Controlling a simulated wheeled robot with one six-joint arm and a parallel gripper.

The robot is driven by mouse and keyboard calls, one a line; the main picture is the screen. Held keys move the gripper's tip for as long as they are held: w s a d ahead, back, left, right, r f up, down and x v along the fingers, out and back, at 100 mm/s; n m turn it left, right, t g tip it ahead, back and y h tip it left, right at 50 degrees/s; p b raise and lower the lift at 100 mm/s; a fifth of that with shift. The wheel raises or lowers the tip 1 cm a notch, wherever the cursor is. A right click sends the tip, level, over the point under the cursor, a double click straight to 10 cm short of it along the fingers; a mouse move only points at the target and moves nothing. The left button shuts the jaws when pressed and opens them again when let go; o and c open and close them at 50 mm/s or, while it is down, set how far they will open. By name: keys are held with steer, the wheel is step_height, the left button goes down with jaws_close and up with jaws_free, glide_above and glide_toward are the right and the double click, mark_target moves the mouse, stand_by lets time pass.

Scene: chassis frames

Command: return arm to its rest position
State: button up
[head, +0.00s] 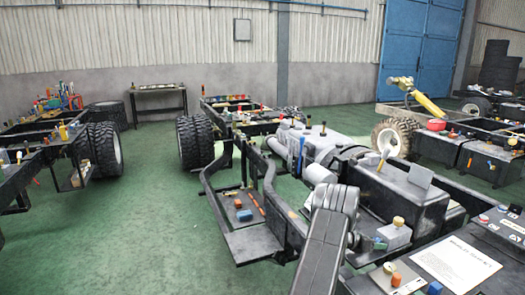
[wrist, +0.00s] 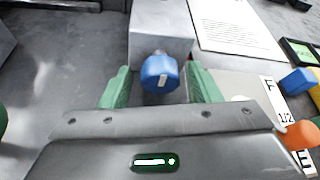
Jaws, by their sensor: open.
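My gripper (wrist: 159,69) shows in the wrist view with its two green fingers spread apart. A blue knob (wrist: 160,74) on a grey block (wrist: 160,22) appears between the fingers, with a visible gap on each side. Whether the knob is at fingertip depth cannot be told. In the head view, my dark grey arm (head: 322,245) rises from the bottom edge and bends near the grey chassis boxes.
A printed white sheet (head: 455,262) lies on the dark top at lower right, near small orange (head: 396,280) and blue (head: 434,288) pieces. A yellow-capped grey box (head: 393,234) stands beside my arm. Chassis parts fill the right; green floor (head: 130,235) is clear at left.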

steer(key=b+v, duration=0.1)
steer(key=v, duration=1.3)
steer(key=p+x, duration=0.1)
steer(key=x, duration=1.3)
steer(key=shift+d, duration=0.15)
steer(key=shift+s+r+m+t, duration=0.1)
steer(key=shift+m+t, duration=0.2)
steer(key=shift+m, duration=0.2)
steer(key=shift+s+m+t+y+p, duration=0.15)
steer(key=shift+m+t+y+p, duration=0.45)
steer(key=shift+m+t+p, duration=0.95)
steer(key=shift+a+m+b, duration=0.2)
steer(key=shift+m+b, duration=0.25)
steer(key=shift+b, duration=0.05)
steer(key=b+v, duration=0.2)
steer(key=v, duration=1.1)
steer(key=shift+a+r, duration=0.15)
steer(key=shift+a, duration=0.1)
